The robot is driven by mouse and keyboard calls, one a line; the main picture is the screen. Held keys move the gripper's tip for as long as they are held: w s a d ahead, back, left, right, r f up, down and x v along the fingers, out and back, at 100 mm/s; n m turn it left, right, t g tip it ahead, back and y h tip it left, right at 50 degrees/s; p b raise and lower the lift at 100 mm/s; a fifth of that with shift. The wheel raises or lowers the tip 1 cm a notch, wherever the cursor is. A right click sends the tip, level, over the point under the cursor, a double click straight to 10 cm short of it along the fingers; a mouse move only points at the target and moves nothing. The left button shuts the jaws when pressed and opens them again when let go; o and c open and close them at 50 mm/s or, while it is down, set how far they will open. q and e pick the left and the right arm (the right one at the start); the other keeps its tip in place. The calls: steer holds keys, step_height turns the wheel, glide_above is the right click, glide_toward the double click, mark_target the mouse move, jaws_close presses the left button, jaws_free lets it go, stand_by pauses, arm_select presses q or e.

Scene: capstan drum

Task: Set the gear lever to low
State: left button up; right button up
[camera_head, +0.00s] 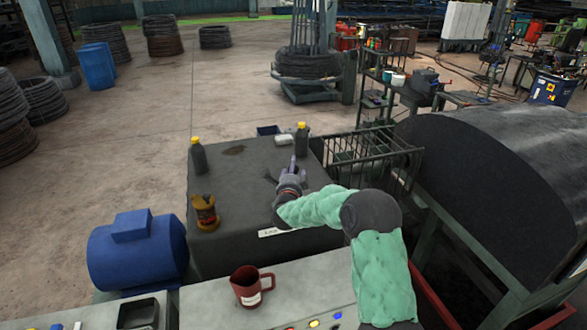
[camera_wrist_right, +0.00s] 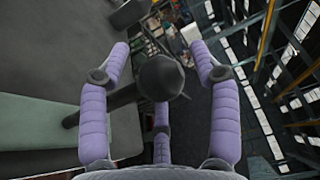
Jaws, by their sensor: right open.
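The gear lever (camera_wrist_right: 160,77) shows in the right wrist view as a dark round knob on a dark shaft that runs toward the lower left. My right gripper (camera_wrist_right: 161,80) is open. Its lilac fingers stand on both sides of the knob, with a third finger below it; I cannot tell whether any finger touches. In the head view my right gripper (camera_head: 290,174) is over the dark machine top and hides most of the lever. My left gripper is not in view.
Two dark bottles with yellow caps (camera_head: 198,156) (camera_head: 302,138) and an amber container (camera_head: 205,213) stand on the machine top. A red mug (camera_head: 250,288) sits on the near panel. A blue motor (camera_head: 137,250) is left. A big dark drum cover (camera_head: 490,190) fills the right.

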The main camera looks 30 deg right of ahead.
steer(key=shift+w+d, duration=0.15)
jaws_close()
steer(key=w+a+f+n+t+b, duration=0.1)
steer(key=a+n+b, duration=0.3)
steer(key=a+b, duration=0.4)
steer(key=shift+w+f+t+b, duration=0.35)
steer(key=shift+f+b, duration=0.45)
steer(key=shift+b, duration=0.8)
steer(key=shift+a, duration=0.1)
steer(key=shift+c, duration=1.2)
jaws_free()
steer(key=shift+o, duration=1.2)
steer(key=shift+w+r, duration=0.1)
